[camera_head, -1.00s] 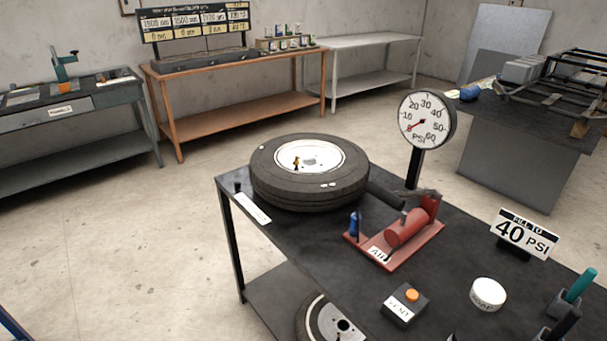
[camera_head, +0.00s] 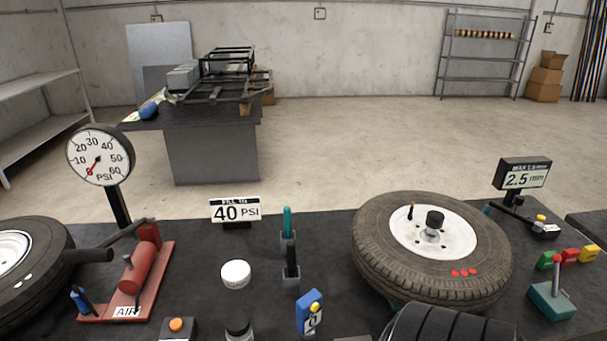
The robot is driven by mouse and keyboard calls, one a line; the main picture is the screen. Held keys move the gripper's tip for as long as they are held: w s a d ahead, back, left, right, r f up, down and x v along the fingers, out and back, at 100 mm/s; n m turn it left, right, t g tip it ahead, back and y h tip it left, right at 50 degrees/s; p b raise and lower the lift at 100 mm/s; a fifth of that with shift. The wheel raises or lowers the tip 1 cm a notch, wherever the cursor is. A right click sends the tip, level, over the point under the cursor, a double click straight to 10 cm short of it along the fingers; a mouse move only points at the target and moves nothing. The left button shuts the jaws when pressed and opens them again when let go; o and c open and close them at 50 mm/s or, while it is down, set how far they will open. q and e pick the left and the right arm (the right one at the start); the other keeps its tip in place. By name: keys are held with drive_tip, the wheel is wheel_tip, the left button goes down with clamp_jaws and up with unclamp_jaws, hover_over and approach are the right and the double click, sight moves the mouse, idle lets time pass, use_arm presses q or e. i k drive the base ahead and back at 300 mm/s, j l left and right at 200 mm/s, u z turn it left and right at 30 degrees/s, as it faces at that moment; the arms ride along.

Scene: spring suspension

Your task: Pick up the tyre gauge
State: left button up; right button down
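Which item is the tyre gauge is not certain. A blue handheld device (camera_head: 310,313) with a yellow button and a small white display stands at the front middle of the black table. Behind it, a teal-handled tool (camera_head: 287,222) and a black-handled tool (camera_head: 292,260) stand upright in small holders. A large round PSI dial (camera_head: 100,157) stands on a post at the left, its red needle near the low end. Neither of my grippers is in view.
A wheel (camera_head: 377,270) with a white rim lies on the table (camera_head: 190,240) right of the holders. A white tub (camera_head: 236,274) and a 40 PSI sign (camera_head: 235,210) stand between.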

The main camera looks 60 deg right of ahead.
sight(306, 321)
drive_tip(key=z, duration=0.4)
drive_tip(key=l+z, duration=0.1)
drive_tip(key=z, duration=0.7)
drive_tip(key=i+l+z, duration=0.1)
drive_tip(key=z, duration=0.3)
